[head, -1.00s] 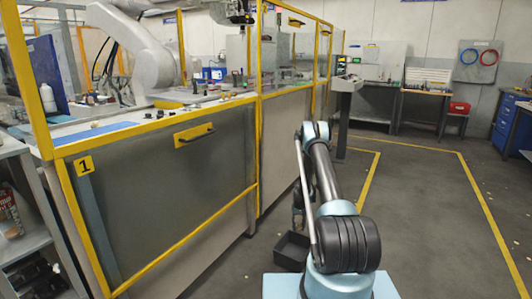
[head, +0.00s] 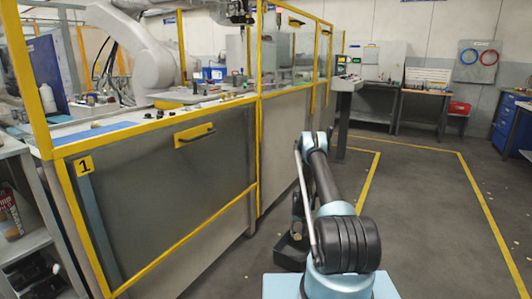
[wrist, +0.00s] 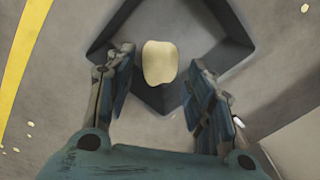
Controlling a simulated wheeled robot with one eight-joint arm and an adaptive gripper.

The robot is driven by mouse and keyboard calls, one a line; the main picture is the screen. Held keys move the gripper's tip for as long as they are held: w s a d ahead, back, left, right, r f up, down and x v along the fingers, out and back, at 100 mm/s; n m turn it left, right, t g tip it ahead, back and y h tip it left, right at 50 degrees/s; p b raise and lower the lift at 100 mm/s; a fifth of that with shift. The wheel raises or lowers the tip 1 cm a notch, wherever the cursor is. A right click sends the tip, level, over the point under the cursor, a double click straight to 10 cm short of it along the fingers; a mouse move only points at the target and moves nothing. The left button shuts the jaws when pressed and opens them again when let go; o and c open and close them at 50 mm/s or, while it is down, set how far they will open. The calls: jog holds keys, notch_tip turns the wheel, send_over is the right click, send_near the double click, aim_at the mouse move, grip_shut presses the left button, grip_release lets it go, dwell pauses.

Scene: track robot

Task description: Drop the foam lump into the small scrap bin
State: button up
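The foam lump (wrist: 160,62) is pale cream and rounded. In the wrist view it shows just beyond my fingertips, inside the outline of the scrap bin. I cannot tell whether it rests on the bin's bottom or is above it. The small scrap bin (wrist: 222,22) is a dark, square, open box under my gripper. In the head view the bin (head: 290,254) stands on the floor, partly hidden by my arm. My gripper (wrist: 162,88) is open, with a gap between each finger and the lump. The lump is not visible in the head view.
A yellow-framed machine enclosure (head: 160,190) stands along the left, close to the bin. A yellow floor line (wrist: 18,55) runs left of the bin. Small pale scraps (wrist: 304,8) lie on the floor. The floor on the right (head: 440,240) is clear.

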jog(key=shift+r, duration=0.15)
notch_tip(320, 180, up, 12)
jog(key=shift+f, duration=0.2)
dwell(0.6)
